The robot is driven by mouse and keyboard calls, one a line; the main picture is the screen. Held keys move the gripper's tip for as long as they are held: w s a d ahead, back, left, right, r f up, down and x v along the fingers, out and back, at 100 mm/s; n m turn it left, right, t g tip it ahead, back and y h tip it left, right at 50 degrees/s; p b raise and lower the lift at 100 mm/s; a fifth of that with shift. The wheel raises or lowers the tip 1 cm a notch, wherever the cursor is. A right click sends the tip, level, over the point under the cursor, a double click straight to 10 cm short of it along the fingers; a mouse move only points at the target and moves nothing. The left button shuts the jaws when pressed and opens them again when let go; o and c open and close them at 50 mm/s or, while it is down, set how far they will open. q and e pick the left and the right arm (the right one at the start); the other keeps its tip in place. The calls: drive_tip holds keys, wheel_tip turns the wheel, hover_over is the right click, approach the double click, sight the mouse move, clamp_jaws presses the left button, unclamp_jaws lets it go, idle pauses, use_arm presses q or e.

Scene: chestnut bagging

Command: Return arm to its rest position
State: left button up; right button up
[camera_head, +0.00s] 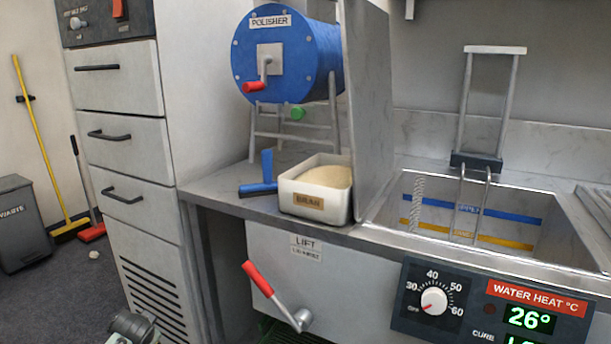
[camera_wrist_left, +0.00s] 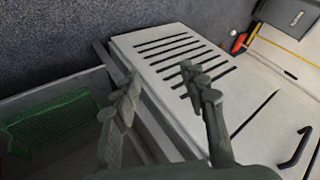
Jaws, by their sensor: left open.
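My left gripper shows in the left wrist view (camera_wrist_left: 160,82), its two grey fingers spread apart with nothing between them. Behind the fingers are the slotted front of the white cabinet (camera_wrist_left: 180,62) and, to the left, an open space with a green crate (camera_wrist_left: 60,118). In the head view only a grey part of my left arm shows at the bottom edge, low in front of the cabinet (camera_head: 150,290); the fingertips are not clear there. My right gripper is in neither view.
A lift crank with a red handle (camera_head: 258,278) sticks out from the counter front. Above are a bran box (camera_head: 315,216), a blue polisher (camera_head: 285,60) and a sink (camera_head: 480,252). A waste bin (camera_head: 25,230) stands at the left. The floor before the cabinet looks mostly clear.

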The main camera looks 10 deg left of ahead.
use_arm(q)
drive_tip(key=s+d+f+g+h, duration=0.1)
drive_tip(key=s+d+f+h, duration=0.1)
drive_tip(key=s+d+f, duration=0.4)
drive_tip(key=s+d+f+g+h, duration=0.1)
drive_tip(key=s+d+f, duration=0.6)
drive_tip(key=s+d, duration=0.5)
drive_tip(key=s, duration=0.7)
drive_tip(key=shift+s+d+g+h, duration=0.15)
drive_tip(key=shift+d+g+h, duration=0.2)
drive_tip(key=shift+g+h, duration=0.05)
drive_tip(key=shift+f, duration=0.1)
